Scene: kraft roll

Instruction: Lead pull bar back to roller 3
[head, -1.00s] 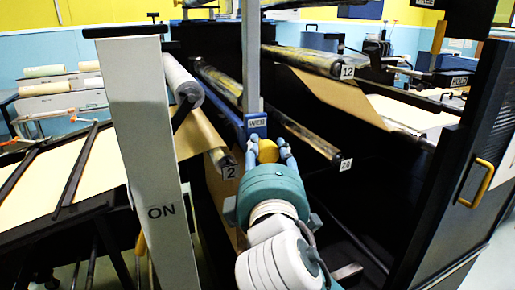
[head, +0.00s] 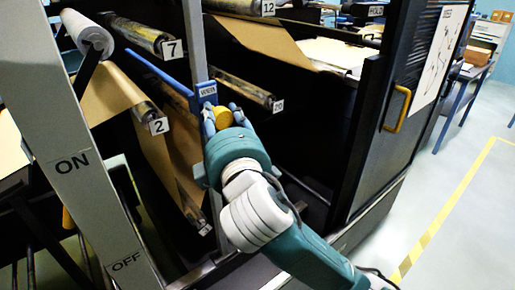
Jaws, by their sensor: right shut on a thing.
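The pull bar (head: 150,72) is a thin blue bar running from the upper left to a small blue labelled block (head: 207,91) on a grey vertical post. A yellow knob (head: 222,117) sits just below the block. My right gripper (head: 224,114) is shut on this knob, with a blue-grey finger on each side. Roller 2 (head: 138,106) is left of the gripper, with brown paper hanging from it. A lower roller end with a small tag (head: 205,229) shows below; its number is hard to read. My left gripper is not in view.
A grey ON/OFF panel (head: 75,130) stands at left. A black door with a yellow handle (head: 397,108) stands at right.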

